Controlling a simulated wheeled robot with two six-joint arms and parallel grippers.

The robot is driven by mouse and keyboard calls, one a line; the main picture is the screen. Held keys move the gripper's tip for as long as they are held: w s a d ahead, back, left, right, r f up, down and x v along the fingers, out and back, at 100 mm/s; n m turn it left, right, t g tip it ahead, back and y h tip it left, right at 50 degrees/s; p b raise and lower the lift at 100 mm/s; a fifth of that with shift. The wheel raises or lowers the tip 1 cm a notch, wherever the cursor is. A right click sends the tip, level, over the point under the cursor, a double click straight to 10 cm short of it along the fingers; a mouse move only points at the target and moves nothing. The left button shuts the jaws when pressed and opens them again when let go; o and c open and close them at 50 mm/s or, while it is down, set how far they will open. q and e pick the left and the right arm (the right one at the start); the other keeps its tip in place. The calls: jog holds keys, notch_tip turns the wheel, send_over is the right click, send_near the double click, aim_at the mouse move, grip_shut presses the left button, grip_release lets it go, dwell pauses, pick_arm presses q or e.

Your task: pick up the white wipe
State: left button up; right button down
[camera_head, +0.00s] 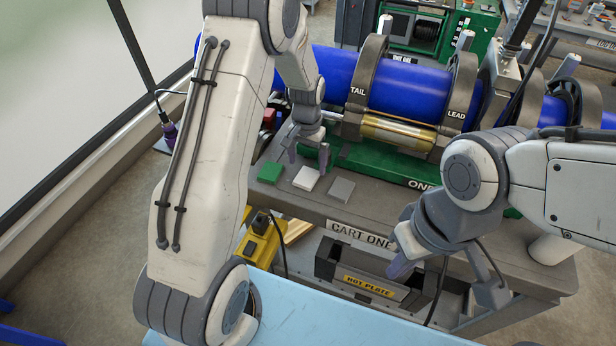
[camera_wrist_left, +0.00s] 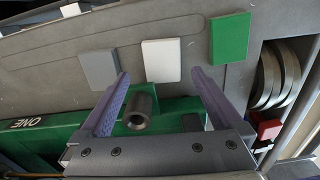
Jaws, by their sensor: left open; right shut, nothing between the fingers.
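The white wipe (camera_head: 306,178) lies flat on the grey cart top, between a green wipe (camera_head: 270,172) and a grey wipe (camera_head: 341,189). It also shows in the left wrist view (camera_wrist_left: 161,61), ahead of the fingers. My left gripper (camera_head: 308,158) is open and empty, its fingers just behind the white wipe in the head view. In the left wrist view the open fingers (camera_wrist_left: 160,84) point toward the white wipe, which lies near the middle of the gap. My right gripper (camera_head: 440,280) is shut and empty in front of the cart's right part.
A blue pipe (camera_head: 410,88) sits in the clamps marked TAIL and LEAD behind the wipes. A green base (camera_head: 385,163) lies below it. A black hot plate holder (camera_head: 345,262) hangs on the cart's front. A yellow box (camera_head: 258,240) stands below left.

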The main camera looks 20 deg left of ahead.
aim_at(306, 178)
pick_arm(q)
jog(key=f+p, duration=0.1)
jog(key=f, duration=0.4)
jog(key=shift+s+a+p, duration=0.1)
jog(key=shift+a+p, duration=0.1)
jog(key=shift+p, duration=0.2)
jog(key=shift+f, duration=0.25)
jog(key=c, duration=1.2)
